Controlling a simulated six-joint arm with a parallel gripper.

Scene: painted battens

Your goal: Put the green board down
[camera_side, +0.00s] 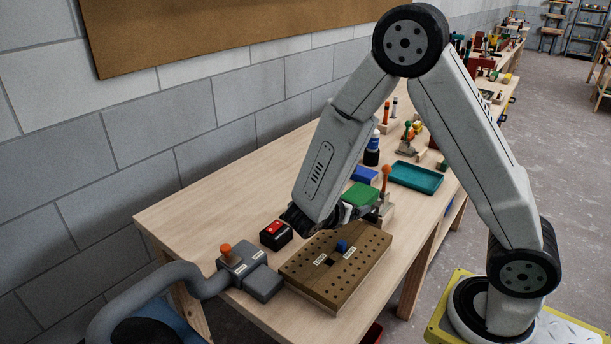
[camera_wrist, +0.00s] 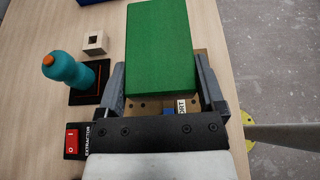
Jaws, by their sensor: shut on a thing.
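The green board (camera_wrist: 160,35) is a flat rectangular block that fills the top middle of the wrist view. My gripper (camera_wrist: 160,68) is shut on it, one grey finger along each long side. In the side view the green board (camera_side: 361,194) shows beside my gripper's dark end, partly covered by my arm. It appears to be above the worktop, near the far end of a brown drilled board (camera_side: 365,262). The gap beneath it cannot be judged. What lies directly under the board is hidden in the wrist view.
A red switch box (camera_side: 275,234) and a grey box with an orange knob (camera_side: 238,257) stand near the drilled board. A teal bottle (camera_wrist: 68,70) and a small wooden block (camera_wrist: 95,42) stand left in the wrist view. A teal tray (camera_side: 414,177) lies farther back.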

